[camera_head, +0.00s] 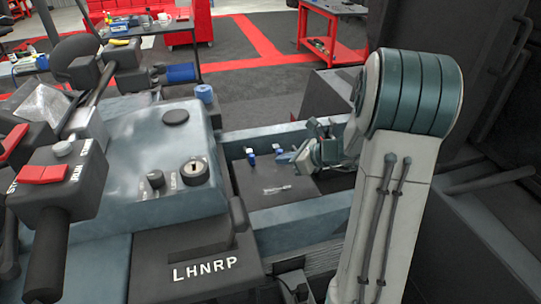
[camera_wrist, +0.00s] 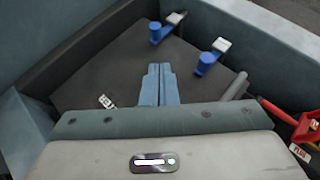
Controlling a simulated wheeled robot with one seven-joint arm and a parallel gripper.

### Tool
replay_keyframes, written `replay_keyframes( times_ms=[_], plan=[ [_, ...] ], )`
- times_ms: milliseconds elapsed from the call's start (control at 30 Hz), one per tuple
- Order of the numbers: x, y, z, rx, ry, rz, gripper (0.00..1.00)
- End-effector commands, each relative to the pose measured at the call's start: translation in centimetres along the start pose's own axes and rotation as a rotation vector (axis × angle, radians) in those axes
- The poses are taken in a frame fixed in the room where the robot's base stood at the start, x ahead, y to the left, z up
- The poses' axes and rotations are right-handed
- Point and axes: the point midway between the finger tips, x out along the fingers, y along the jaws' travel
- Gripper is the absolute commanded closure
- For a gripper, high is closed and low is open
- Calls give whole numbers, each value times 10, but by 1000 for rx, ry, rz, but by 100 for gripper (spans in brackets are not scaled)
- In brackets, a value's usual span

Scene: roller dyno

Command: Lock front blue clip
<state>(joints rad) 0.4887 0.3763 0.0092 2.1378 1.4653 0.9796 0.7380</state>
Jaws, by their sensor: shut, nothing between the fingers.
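Two blue clips with pale end tabs are mounted on the dark panel of a recessed tray. In the head view one clip (camera_head: 251,158) is at the left and the other clip (camera_head: 278,149) is by my fingertips. In the wrist view they are the upper clip (camera_wrist: 156,32) and the right clip (camera_wrist: 207,62). I cannot tell for certain which is the front one. My gripper (camera_head: 285,157) reaches in from the right. In the wrist view its fingers (camera_wrist: 158,72) are together and empty, pointing between and below the two clips, apart from both in the picture.
A small white item (camera_head: 276,190) lies on the panel; it also shows in the wrist view (camera_wrist: 105,102). The tray's blue-grey walls (camera_head: 300,218) surround the panel. A console (camera_head: 150,165) with knobs stands left. A red item (camera_wrist: 306,128) is at the wrist view's right edge.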

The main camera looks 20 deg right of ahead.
Motion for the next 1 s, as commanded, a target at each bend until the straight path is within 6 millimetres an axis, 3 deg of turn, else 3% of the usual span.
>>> replay_keyframes(
  times_ms=[100,333,1000],
  plan=[
    [-28,0,1,1,-1,-3,100],
    [-59,0,0,1,0,0,100],
    [-65,4,2,-16,7,10,100]
  ],
)
